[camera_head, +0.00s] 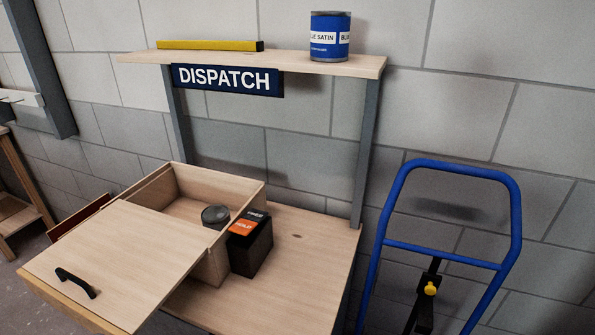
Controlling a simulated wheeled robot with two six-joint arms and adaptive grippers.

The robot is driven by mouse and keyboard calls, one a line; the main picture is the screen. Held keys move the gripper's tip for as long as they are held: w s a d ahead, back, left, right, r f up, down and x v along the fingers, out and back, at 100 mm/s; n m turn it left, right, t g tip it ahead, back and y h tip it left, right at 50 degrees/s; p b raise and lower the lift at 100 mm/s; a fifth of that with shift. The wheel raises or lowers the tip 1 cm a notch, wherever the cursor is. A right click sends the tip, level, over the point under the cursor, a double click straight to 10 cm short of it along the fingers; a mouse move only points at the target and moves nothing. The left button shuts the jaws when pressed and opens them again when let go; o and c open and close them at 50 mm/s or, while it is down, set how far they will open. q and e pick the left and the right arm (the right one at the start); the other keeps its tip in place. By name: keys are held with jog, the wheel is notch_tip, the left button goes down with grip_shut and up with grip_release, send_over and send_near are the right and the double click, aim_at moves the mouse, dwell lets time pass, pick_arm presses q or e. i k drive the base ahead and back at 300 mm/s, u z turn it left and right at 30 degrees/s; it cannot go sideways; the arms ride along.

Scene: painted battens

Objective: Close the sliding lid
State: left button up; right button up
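The sliding lid (121,262) is a flat pale wooden panel with a dark handle (76,283) near its front left. It extends out from the wooden box (254,196) toward the front left. The back part of the box is uncovered, and its inside shows. A round dark grey object (215,216) is at the right of the opening, near the lid's back edge. Neither of my grippers shows in the head view.
The box stands on a wooden bench (310,250). A black box with an orange label (251,243) stands against its right side. A shelf above holds a blue can (329,37) and a yellow bar (210,46). A blue-handled cart (447,165) stands right.

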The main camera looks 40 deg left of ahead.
aim_at(113, 273)
jog(key=u, duration=1.95)
jog(key=k, duration=0.2)
jog(key=u, duration=0.95)
jog(key=i, duration=0.95)
jog(key=z, duration=0.45)
